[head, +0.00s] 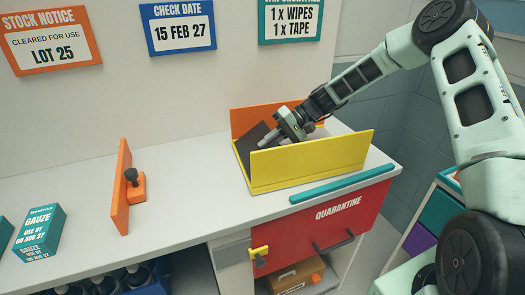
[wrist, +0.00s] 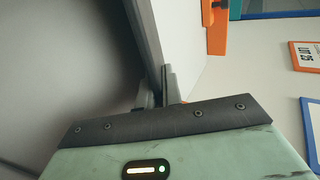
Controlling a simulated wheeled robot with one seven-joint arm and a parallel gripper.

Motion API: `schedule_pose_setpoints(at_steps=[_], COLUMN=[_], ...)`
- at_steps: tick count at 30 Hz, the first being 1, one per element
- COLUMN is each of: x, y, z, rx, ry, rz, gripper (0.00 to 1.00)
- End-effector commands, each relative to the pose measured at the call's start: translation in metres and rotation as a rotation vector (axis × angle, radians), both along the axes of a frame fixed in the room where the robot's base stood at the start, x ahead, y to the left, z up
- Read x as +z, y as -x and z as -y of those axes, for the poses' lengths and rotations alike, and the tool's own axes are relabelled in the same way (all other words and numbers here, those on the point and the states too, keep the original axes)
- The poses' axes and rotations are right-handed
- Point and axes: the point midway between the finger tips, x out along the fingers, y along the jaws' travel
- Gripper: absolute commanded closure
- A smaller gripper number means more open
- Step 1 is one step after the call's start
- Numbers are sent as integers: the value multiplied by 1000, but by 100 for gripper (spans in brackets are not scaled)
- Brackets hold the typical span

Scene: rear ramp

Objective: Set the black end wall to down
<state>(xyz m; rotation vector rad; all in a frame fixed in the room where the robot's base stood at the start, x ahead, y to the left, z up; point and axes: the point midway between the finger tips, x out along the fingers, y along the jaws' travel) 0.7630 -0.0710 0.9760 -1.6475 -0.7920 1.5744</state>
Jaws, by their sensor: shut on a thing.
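The black end wall (head: 249,139) stands at the left end of a box on the counter, between an orange back wall (head: 245,118) and a yellow front wall (head: 312,160). It looks tilted, but its exact angle is hard to judge, and its lower part is partly hidden by the yellow wall. My gripper (head: 264,149) reaches in from the right over the box and is shut on the black wall. In the wrist view the fingers (wrist: 159,92) pinch the edge of the dark panel (wrist: 144,35), which fills the left of the picture.
An orange upright plate with a black knob (head: 132,176) stands left of the box, with bare counter between. A teal strip (head: 341,184) lies along the front edge above the red quarantine panel (head: 325,225). A gauze box (head: 40,233) stands at far left. Signs hang behind.

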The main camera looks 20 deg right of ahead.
Motion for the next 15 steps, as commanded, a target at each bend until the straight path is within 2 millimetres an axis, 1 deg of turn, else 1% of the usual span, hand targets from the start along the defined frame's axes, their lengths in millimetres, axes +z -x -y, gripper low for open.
schedule_pose_setpoints(at_steps=[1,3,15], x=[-9,-12,-31], y=[0,0,2], z=[4,6,15], rx=[-5,-3,0], ry=[-42,-82,-62], rz=[2,6,1], gripper=[100,100,100])
